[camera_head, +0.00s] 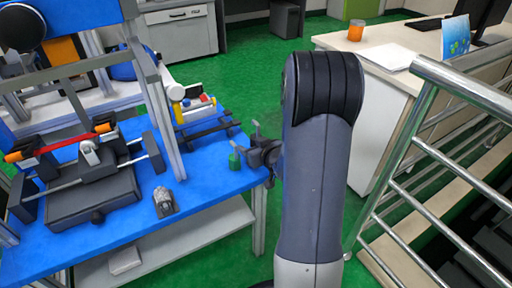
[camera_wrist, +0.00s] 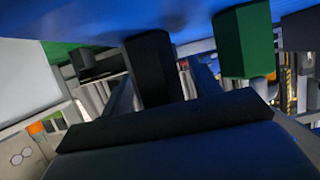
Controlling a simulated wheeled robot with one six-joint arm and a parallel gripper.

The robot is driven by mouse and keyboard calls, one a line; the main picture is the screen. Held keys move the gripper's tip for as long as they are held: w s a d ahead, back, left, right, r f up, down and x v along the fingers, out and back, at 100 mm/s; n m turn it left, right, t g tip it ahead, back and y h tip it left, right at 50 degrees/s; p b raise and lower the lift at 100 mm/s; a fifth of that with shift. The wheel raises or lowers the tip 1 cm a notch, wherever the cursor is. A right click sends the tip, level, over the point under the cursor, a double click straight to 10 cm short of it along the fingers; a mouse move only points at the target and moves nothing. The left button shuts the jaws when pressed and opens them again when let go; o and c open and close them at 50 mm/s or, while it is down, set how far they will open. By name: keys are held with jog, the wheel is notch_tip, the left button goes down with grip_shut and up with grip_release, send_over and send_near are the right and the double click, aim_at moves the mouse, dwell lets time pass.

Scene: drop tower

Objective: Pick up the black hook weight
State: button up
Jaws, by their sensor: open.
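My gripper (camera_head: 257,146) is open at the right edge of the blue table (camera_head: 205,192), beside a small green weight (camera_head: 234,160). In the wrist view, where the table appears at the top, a dark block that looks like the black hook weight (camera_wrist: 152,66) stands against the blue surface. It appears between the two grey fingers of my gripper (camera_wrist: 165,84); I cannot tell whether they touch it. The green weight (camera_wrist: 243,42) stands to its right there. In the head view I cannot make out the black weight clearly; my gripper seems to cover it.
A black clamp device (camera_head: 95,190) with an orange-red bar and a grey frame fill the table's left. A small silver-and-black part (camera_head: 164,201) lies near the front edge. Metal railings (camera_head: 440,130) and a white-topped desk (camera_head: 400,75) stand at the right.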

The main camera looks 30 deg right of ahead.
jog(key=shift+c, duration=0.6)
grip_shut()
jog(key=shift+r, duration=0.15)
